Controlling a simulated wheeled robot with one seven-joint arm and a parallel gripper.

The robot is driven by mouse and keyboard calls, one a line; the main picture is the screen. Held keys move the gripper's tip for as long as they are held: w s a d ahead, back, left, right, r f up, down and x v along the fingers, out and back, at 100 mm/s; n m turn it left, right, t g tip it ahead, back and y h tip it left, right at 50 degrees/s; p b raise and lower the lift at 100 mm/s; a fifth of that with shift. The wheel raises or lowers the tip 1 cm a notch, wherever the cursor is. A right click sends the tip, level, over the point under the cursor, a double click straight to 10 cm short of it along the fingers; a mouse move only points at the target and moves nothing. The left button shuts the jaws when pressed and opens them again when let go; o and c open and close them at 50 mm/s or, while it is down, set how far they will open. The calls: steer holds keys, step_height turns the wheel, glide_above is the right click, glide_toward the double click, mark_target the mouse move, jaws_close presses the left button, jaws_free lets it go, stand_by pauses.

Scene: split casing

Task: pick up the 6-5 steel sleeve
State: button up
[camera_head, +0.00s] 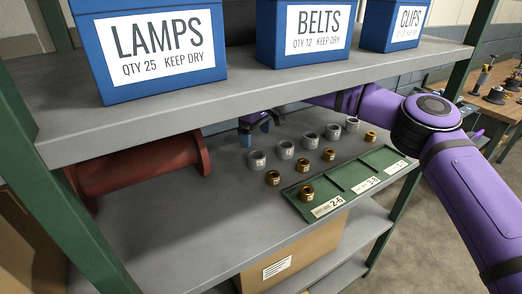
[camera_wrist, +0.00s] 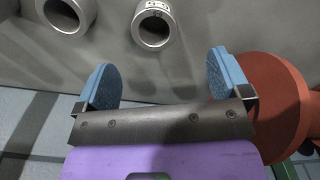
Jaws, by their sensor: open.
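Several grey steel sleeves stand in a row on the middle shelf in the head view. The nearest-left steel sleeve (camera_head: 257,159) stands just in front of my gripper (camera_head: 256,128). The others run back to the right, beginning with a second steel sleeve (camera_head: 286,149). Their small marks are too small to read, so I cannot tell which is 6-5. In the wrist view my gripper (camera_wrist: 162,82) is open and empty, blue pads wide apart. One steel sleeve (camera_wrist: 153,27) lies beyond the gap between the pads, apart from them; another steel sleeve (camera_wrist: 69,14) is to its left.
Several brass sleeves (camera_head: 272,178) stand in front of the steel row; one brass sleeve (camera_head: 306,193) is in the green labelled tray (camera_head: 337,177). A red flanged spool (camera_head: 138,166) lies left, close to my gripper in the wrist view (camera_wrist: 272,105). The upper shelf (camera_head: 250,88) hangs overhead.

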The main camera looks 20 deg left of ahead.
mark_target(257, 160)
steer(key=f, duration=0.7)
steer(key=w+f, duration=0.1)
steer(key=f, duration=0.2)
steer(key=shift+f, duration=0.4)
steer(key=c, duration=1.1)
steer(key=shift+c, duration=1.3)
steer(key=shift+r, duration=0.15)
